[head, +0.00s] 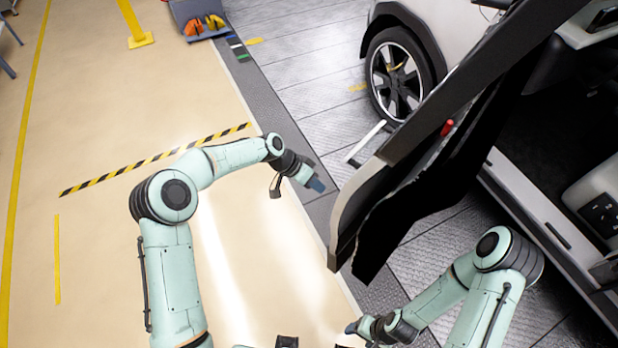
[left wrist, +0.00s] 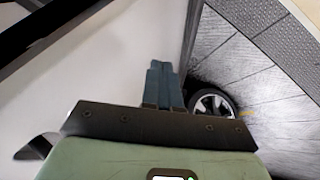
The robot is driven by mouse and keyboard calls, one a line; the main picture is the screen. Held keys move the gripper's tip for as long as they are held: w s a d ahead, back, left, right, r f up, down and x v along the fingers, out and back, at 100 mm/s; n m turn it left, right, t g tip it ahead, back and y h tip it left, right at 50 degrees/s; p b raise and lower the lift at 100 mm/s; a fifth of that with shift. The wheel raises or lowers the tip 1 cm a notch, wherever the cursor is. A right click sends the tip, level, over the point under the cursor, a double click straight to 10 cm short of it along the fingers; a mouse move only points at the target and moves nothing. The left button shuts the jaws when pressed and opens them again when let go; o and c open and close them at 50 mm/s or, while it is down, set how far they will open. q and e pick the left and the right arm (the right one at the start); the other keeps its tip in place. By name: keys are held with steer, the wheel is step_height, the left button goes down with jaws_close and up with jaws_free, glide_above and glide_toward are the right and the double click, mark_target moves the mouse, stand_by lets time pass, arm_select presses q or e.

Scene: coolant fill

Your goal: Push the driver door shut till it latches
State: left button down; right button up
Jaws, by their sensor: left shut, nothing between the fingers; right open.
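The driver door (head: 425,185) stands wide open in the head view, swung out from the car body with its dark inner side facing the cabin. My left gripper (head: 317,185) is shut and empty, on the outer side of the door, with a visible gap to the door's edge in the head view. In the left wrist view the shut fingers (left wrist: 162,84) point along a pale panel (left wrist: 120,65), seemingly the door's outer skin; I cannot tell how near they are. My right gripper (head: 352,328) is open at the lower middle, below the door's free end. The latch cannot be made out.
The car's front wheel (head: 397,75) is behind the door and also shows in the left wrist view (left wrist: 212,104). The door sill (head: 540,215) and dark cabin lie at the right. A bin with orange items (head: 205,25) stands far back.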

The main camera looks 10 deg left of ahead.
arm_select(q)
steer(key=s+d+f, duration=0.1)
steer(key=d+f, duration=0.1)
steer(key=d, duration=0.3)
steer(key=shift+s+f+p, duration=0.3)
steer(key=shift+s+f, duration=0.05)
steer(key=shift+f, duration=0.05)
steer(key=shift+d, duration=0.15)
